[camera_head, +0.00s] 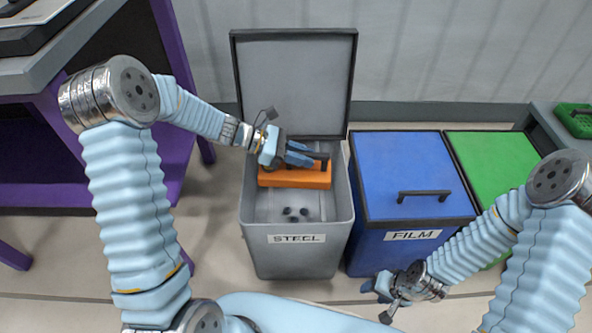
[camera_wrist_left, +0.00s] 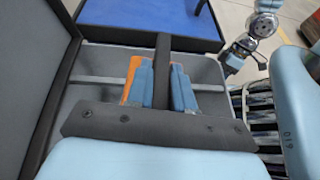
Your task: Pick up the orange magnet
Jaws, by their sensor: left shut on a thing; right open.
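The orange magnet (camera_head: 294,179) is a long orange block with a dark handle (camera_head: 324,161) on top. It is over the open grey bin marked STEEL (camera_head: 258,240), near the raised lid. My left gripper (camera_head: 312,158) is shut on the magnet's handle from the left. In the left wrist view the blue fingers (camera_wrist_left: 162,85) close around the dark handle bar, and the orange edge (camera_wrist_left: 132,78) shows beside them. My right gripper (camera_head: 383,295) is low in front of the blue bin, apart from everything.
The grey bin's lid (camera_head: 295,85) stands open at the back. A blue bin marked FILM (camera_head: 410,180) with a closed lid and a green bin (camera_head: 490,165) stand to the right. A purple-framed table (camera_head: 180,110) is at the left. A green tray (camera_head: 574,120) lies at the far right.

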